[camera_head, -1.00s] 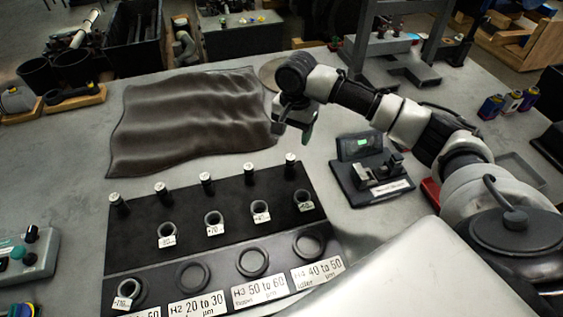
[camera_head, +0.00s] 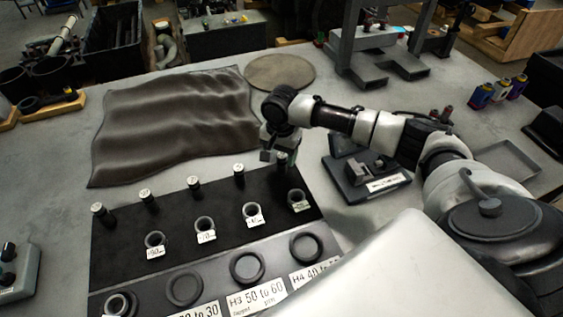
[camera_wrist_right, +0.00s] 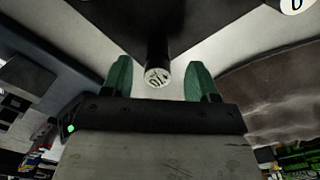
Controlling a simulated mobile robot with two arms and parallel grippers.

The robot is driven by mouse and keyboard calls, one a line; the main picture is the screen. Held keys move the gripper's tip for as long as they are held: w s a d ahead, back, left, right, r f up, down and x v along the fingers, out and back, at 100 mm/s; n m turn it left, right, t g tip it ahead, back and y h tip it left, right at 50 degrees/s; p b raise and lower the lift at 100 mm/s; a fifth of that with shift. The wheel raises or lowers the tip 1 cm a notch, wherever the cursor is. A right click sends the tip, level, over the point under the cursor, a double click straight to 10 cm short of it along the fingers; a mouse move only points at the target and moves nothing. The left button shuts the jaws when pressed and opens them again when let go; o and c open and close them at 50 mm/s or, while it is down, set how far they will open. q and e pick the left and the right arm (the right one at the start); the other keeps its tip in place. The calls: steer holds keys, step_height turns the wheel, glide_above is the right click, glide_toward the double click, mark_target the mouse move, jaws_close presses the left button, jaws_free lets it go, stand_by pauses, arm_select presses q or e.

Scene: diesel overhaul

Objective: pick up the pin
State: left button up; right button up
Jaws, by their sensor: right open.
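Several dark pins with pale marked tops stand upright along the back edge of a black board (camera_head: 135,235). The rightmost pin (camera_head: 283,161) is by my right gripper (camera_head: 274,156), which points down at the board's back right corner. In the right wrist view a pin (camera_wrist_right: 157,72) with a marked white end lies between the two green fingertips of my right gripper (camera_wrist_right: 160,80). There is a gap on both sides of the pin, and the gripper is open and not holding it. My left gripper is out of view.
Several labelled rings sit on the board in front of the pins. A black gauge stand (camera_head: 368,180) stands close to the right of my right gripper. A dark crumpled cloth (camera_head: 170,120) and a round disc (camera_head: 280,71) lie behind the board.

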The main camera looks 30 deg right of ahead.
mark_target(282, 155)
steer(key=shift+s+d+f, duration=0.1)
steer(key=shift+d+f, duration=0.05)
steer(key=shift+f, duration=1.6)
jaws_close()
steer(key=shift+r, duration=0.1)
